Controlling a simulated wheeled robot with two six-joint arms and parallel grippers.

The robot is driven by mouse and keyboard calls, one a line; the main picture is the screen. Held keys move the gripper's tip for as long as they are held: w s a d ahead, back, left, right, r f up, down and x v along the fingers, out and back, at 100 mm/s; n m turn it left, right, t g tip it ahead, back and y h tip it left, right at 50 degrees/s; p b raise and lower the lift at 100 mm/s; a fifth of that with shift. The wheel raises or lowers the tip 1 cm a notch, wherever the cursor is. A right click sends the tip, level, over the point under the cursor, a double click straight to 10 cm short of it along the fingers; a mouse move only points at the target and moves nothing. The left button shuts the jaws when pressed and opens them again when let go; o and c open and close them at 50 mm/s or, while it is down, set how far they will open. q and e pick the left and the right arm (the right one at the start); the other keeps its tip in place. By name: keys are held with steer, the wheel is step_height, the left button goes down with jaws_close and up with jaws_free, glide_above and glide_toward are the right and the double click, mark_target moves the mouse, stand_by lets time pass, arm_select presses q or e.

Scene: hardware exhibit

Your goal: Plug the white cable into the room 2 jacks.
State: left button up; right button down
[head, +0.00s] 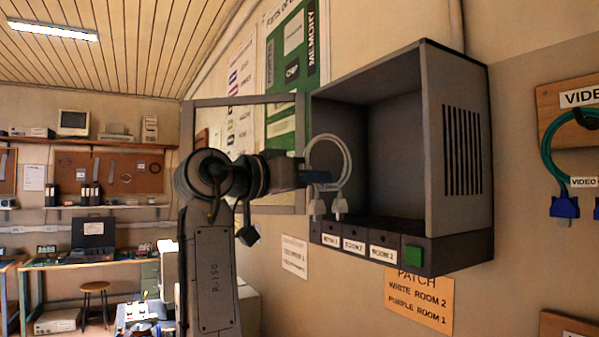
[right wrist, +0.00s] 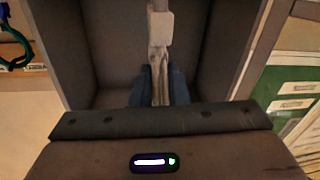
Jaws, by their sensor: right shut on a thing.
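The white cable (head: 345,160) is a loop with two pale plugs hanging down, a left plug (head: 317,208) and a right plug (head: 340,207). My right gripper (head: 322,178) is shut on the cable at its left side. In the right wrist view, the dark blue fingers (right wrist: 160,88) close around the white cable (right wrist: 159,58). The plugs hang close to the left end of the jack panel (head: 398,240) in the head view; I cannot tell whether they touch it. My left gripper is out of view.
A grey open box (head: 456,110) rises above the panel, with a vented right side. A green button (head: 412,254) is at the panel's right. An orange patch note (head: 418,300) hangs below and reads white room 2, purple room 1. A teal video cable (head: 549,150) hangs at right.

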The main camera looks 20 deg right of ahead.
steer(key=w+d, duration=0.1)
steer(key=d, duration=1.4)
steer(key=shift+w+p, duration=0.15)
steer(key=shift+p, duration=0.25)
steer(key=shift+d+f+m, duration=0.1)
steer(key=shift+m, duration=0.3)
stand_by(0.6)
steer(key=shift+f+b, duration=1)
steer(key=shift+b, duration=0.05)
stand_by(2.5)
stand_by(0.3)
steer(key=c, duration=0.7)
jaws_free()
